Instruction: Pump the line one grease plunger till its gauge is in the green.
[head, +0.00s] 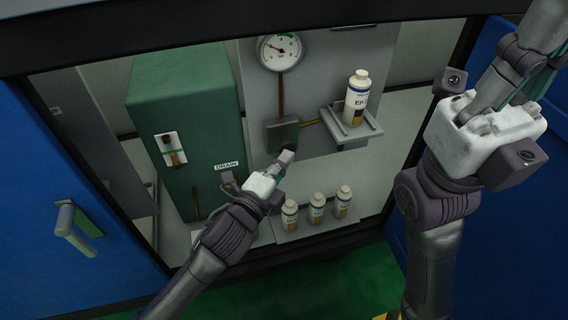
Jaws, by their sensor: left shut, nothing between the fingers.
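The round white gauge (280,52) is on the grey panel at the top of the head view. Its needle and coloured bands are too small to read surely. A dark part (288,147) shows between block and fingertips. I cannot tell whether the fingers touch it; the plunger is not clearly visible. My right gripper (515,60) is large and close at upper right; its fingertips are unclear.
A bottle (356,98) marked EP stands on a small shelf (372,130) right of the block. Several bottles (316,209) stand below. A green cabinet (185,95) with a DRAIN label (227,166) is left. Blue doors (50,150) flank the opening.

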